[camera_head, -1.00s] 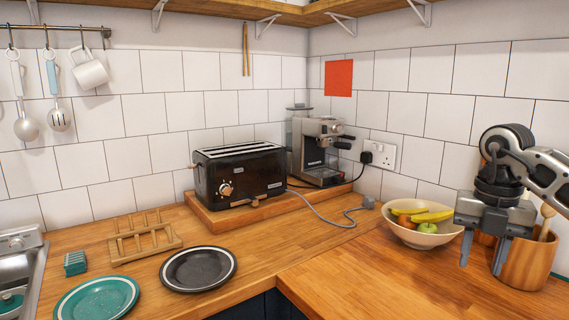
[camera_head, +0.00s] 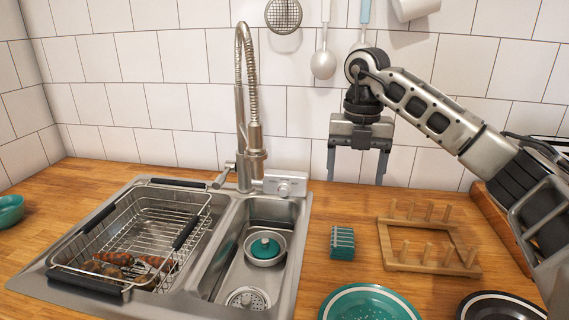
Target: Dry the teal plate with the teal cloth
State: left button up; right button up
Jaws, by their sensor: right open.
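The teal plate (camera_head: 368,304) lies on the wooden counter at the bottom of the view, cut off by the lower edge. A small folded teal cloth with pale stripes (camera_head: 342,243) lies on the counter right of the sink. My right gripper (camera_head: 357,170) points down with its two fingers apart and nothing between them. It hangs above and behind the cloth, in front of the tiled wall. My left gripper is not in view.
A wooden rack (camera_head: 425,245) with upright pegs stands right of the cloth. A black plate (camera_head: 500,308) lies at the lower right. A teal bowl (camera_head: 10,211) sits far left.

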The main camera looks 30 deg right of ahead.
aim_at(343, 237)
jog(key=f, duration=0.4)
jog(key=f+b, duration=0.1)
jog(key=f, duration=0.4)
jog(key=f+b, duration=0.1)
jog(key=f, duration=0.4)
jog(key=shift+w+a+f, duration=0.2)
jog(key=shift+a+f, duration=0.05)
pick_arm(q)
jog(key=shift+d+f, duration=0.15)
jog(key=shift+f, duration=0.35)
pick_arm(e)
jog(key=shift+f, duration=0.65)
jog(key=c, duration=1.1)
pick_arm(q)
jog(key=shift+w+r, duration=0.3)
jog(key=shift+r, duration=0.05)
pick_arm(e)
jog(key=shift+c, duration=0.2)
